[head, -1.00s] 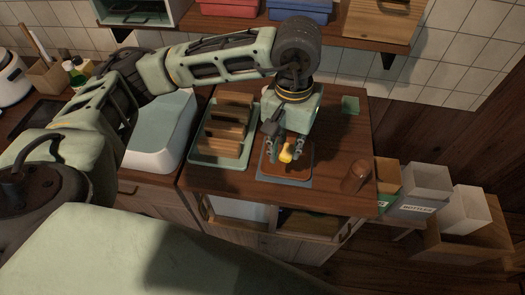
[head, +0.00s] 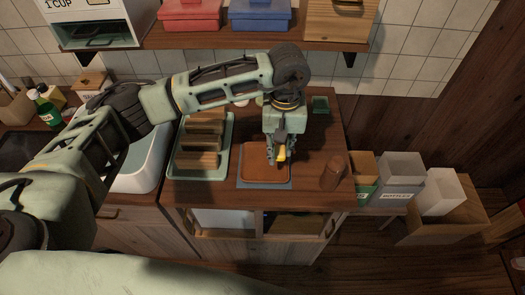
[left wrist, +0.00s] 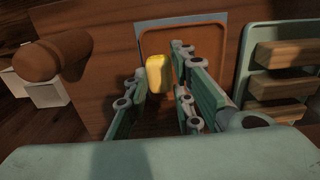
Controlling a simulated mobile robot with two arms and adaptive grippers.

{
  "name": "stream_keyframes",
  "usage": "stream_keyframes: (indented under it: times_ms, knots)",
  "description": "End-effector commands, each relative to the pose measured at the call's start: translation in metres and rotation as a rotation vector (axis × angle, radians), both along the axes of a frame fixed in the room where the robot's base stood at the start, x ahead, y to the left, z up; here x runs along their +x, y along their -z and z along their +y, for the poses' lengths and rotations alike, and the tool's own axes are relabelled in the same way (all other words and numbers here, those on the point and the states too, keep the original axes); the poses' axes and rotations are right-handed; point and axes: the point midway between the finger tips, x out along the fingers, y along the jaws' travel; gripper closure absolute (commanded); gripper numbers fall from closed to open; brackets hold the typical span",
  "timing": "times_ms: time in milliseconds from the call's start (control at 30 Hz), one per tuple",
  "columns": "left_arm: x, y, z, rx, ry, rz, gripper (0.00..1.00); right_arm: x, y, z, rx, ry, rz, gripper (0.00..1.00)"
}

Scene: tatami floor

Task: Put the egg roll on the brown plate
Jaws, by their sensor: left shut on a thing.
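The egg roll (head: 281,155) is a small yellow block. My left gripper (head: 281,150) is shut on it, and in the left wrist view the egg roll (left wrist: 157,75) shows between the fingers (left wrist: 160,72). The brown plate (head: 262,172) is a flat rounded square lying on a blue-grey mat (head: 264,186). The egg roll appears over the plate's right side in the head view; in the left wrist view it overlaps the left edge of the plate (left wrist: 205,50). I cannot tell its height above the plate. My right gripper is not in view.
A green tray (head: 229,140) with several wooden blocks stands left of the plate. A brown cup (head: 331,172) stands to the right. A small green dish (head: 320,104) is at the back. A shelf (head: 220,40) hangs above. Bins (head: 401,175) stand beyond the table's right edge.

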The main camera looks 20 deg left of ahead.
Motion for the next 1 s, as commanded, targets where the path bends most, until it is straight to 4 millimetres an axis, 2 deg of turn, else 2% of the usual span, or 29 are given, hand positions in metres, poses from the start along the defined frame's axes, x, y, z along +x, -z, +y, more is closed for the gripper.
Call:
stream_keyframes:
  times_ms: [33,100,300,467,700,1000]
  knots:
    - [0.001,0.004,0.013,0.002,-0.005,0.006,0.97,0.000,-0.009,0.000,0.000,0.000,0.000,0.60]
    - [0.005,0.012,0.027,0.001,-0.005,0.004,0.97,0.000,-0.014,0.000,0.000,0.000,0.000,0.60]
    - [0.010,0.029,0.049,0.000,-0.001,0.001,0.97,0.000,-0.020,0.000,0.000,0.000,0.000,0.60]
    - [0.011,0.038,0.052,-0.001,0.001,0.003,0.97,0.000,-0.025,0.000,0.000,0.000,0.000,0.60]
    - [0.011,0.069,0.051,-0.001,0.000,0.002,0.97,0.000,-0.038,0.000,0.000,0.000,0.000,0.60]
    - [0.011,0.074,0.052,-0.001,0.001,-0.001,0.97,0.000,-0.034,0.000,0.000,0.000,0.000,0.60]
